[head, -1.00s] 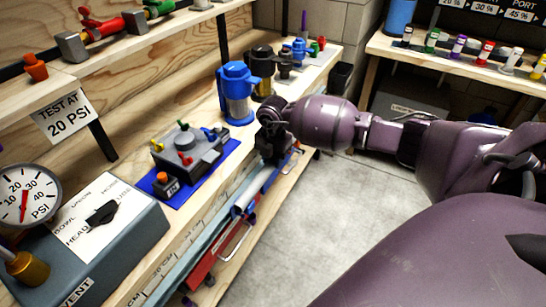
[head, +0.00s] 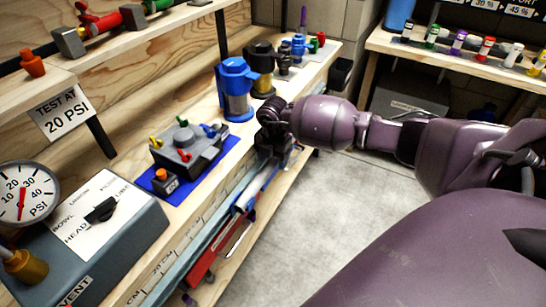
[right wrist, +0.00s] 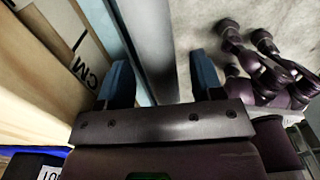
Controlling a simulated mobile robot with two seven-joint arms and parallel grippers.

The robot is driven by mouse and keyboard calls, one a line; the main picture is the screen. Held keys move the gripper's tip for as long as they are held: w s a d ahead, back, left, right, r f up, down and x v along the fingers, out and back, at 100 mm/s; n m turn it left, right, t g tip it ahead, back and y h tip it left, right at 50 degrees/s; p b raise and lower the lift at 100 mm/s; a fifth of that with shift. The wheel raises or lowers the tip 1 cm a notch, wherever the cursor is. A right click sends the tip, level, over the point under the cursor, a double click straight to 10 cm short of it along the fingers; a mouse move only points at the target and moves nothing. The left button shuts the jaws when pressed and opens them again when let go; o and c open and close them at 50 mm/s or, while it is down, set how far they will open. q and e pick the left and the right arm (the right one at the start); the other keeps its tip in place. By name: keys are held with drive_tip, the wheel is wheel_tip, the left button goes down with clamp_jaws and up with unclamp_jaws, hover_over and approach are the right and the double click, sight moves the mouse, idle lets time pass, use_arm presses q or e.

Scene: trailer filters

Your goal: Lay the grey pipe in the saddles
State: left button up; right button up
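The grey pipe (head: 249,194) lies lengthwise along the front edge of the left bench, below the worktop, in the head view. In the right wrist view the pipe (right wrist: 155,50) runs between the two blue-tipped fingers of my right gripper (right wrist: 163,80). The fingers look open, with a narrow gap on each side of the pipe. In the head view my right gripper (head: 272,150) is at the bench's front edge, over the pipe's far end, its fingertips hard to see. The saddles cannot be clearly made out. My left gripper is not in view.
A blue jug-like filter (head: 236,90) and a grey block with coloured taps (head: 184,146) on a blue mat stand on the worktop. A gauge box (head: 85,240) is nearer. A red piece (head: 203,268) is below the edge. The floor (head: 340,220) at right is clear.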

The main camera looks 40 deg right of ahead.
sight(273, 159)
wheel_tip(273, 159, up, 6)
drive_tip(key=shift+p, duration=0.75)
wheel_tip(273, 159, up, 4)
drive_tip(key=shift+f+p, duration=0.2)
drive_tip(key=shift+p, duration=0.15)
drive_tip(key=shift+r, duration=0.6)
drive_tip(key=shift+a, duration=0.1)
